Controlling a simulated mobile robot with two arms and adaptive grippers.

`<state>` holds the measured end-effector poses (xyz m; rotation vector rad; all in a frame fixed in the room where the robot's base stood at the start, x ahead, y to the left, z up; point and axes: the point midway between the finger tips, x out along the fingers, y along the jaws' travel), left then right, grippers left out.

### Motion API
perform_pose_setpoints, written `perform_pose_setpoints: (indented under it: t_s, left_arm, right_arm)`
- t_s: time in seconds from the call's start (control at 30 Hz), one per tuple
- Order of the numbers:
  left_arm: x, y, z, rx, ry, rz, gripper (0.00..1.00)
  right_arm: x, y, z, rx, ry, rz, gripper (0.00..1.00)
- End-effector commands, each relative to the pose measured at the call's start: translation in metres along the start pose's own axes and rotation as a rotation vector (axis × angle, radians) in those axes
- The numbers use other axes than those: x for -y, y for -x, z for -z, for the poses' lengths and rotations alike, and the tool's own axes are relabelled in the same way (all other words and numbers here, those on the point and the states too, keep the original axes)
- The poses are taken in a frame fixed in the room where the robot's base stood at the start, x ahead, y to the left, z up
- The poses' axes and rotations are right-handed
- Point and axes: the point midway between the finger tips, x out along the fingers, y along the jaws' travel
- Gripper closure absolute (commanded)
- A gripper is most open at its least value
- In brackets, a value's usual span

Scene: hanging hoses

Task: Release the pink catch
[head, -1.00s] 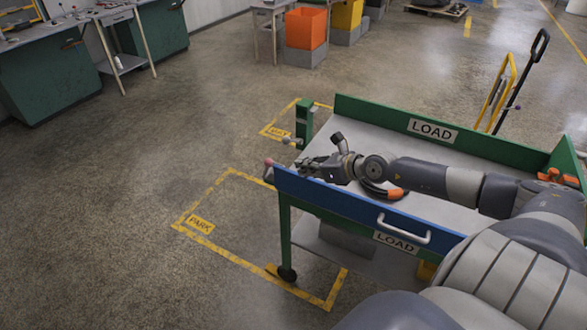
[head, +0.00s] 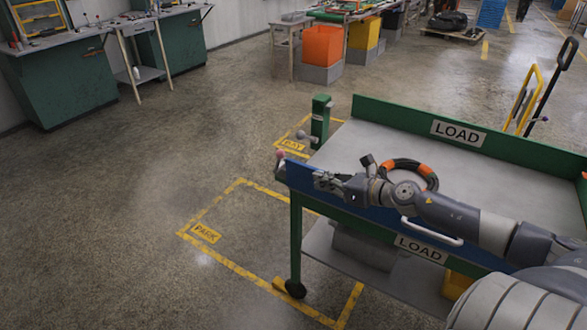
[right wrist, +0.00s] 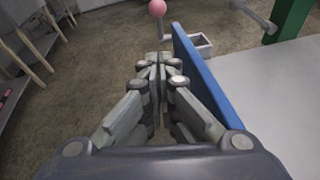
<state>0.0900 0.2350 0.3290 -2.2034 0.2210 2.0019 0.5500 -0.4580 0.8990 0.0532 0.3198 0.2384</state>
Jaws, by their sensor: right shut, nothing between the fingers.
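The pink catch (head: 280,153) is a small pink ball knob at the left end of the blue side panel (head: 370,205) of the cart. In the right wrist view the pink knob (right wrist: 157,8) stands on a thin stem beyond the fingertips, at the top edge. My right gripper (head: 320,180) is shut and empty, on the outer side of the blue panel near its left end. In the right wrist view the panel (right wrist: 205,75) runs just right of my fingers (right wrist: 160,62), and a gap separates them from the knob. My left gripper is not in view.
A black and orange hose ring (head: 410,163) lies on the grey cart top (head: 370,140). A green post (head: 320,118) with a grey knob stands by the cart's far left corner. A white handle (head: 430,232) juts from the blue panel. The floor left of the cart is clear.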

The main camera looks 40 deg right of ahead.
Motion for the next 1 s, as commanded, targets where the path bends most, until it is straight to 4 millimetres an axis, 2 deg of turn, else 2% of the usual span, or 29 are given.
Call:
perform_pose_setpoints:
  t_s: [0.73,0.8,1.0]
  left_arm:
    - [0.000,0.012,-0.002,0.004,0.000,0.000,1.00]
    - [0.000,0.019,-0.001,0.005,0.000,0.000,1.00]
    - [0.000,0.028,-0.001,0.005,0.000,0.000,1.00]
  right_arm:
    - [0.000,-0.076,-0.003,0.003,-0.001,0.000,1.00]
    - [0.000,-0.081,-0.012,0.004,0.001,0.001,1.00]
    - [0.000,-0.096,-0.024,0.002,0.001,0.000,1.00]
